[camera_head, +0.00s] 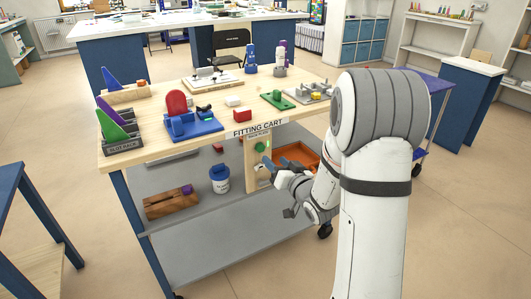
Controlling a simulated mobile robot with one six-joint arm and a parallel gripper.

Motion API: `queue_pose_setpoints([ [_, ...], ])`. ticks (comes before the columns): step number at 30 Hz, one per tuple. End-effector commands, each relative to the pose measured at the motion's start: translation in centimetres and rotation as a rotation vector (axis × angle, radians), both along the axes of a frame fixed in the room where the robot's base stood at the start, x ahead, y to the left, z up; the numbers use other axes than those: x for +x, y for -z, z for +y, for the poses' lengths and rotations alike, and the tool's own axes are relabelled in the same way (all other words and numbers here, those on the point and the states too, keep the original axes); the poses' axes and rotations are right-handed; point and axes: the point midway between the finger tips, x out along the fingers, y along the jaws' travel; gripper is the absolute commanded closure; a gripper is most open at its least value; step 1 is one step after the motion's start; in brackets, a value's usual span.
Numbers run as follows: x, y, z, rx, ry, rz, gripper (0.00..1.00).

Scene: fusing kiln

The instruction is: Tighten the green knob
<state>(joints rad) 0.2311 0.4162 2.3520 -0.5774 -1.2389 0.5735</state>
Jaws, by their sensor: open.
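The green knob (260,147) sits on an upright wooden panel (251,173) hanging below the front edge of the fitting cart's top. A pale round part (264,171) shows lower on the same panel, partly hidden by my gripper. My gripper (268,173) is open, just in front of the panel, below and slightly right of the green knob. Its jaws look empty. I cannot tell whether a fingertip touches the panel, and the gap to the knob is hard to judge.
The cart's tabletop (150,148) holds a blue fixture (192,126), a red block (242,115) and a green plate (277,101). The lower shelf carries a white-and-blue jar (220,180), a wooden box (171,202) and an orange tray (299,155). Floor in front is clear.

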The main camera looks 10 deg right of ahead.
Motion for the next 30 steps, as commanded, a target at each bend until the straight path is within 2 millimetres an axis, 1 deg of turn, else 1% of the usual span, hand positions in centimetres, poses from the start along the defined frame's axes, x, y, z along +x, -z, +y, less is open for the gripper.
queue_pose_setpoints([
  [5, 1.5, 0.0, 0.6, 0.010, -0.010, -0.015, 0.51],
  [12, 5.2, 0.0, 1.8, 0.010, -0.009, -0.014, 0.51],
  [16, 6.6, 0.0, 2.2, 0.009, -0.006, -0.014, 0.51],
  [21, 7.4, -0.1, 2.4, 0.009, -0.006, -0.013, 0.51],
  [27, 7.4, -0.1, 2.4, 0.009, -0.005, -0.013, 0.51],
  [30, 7.3, -0.1, 2.3, 0.009, -0.005, -0.013, 0.58],
])
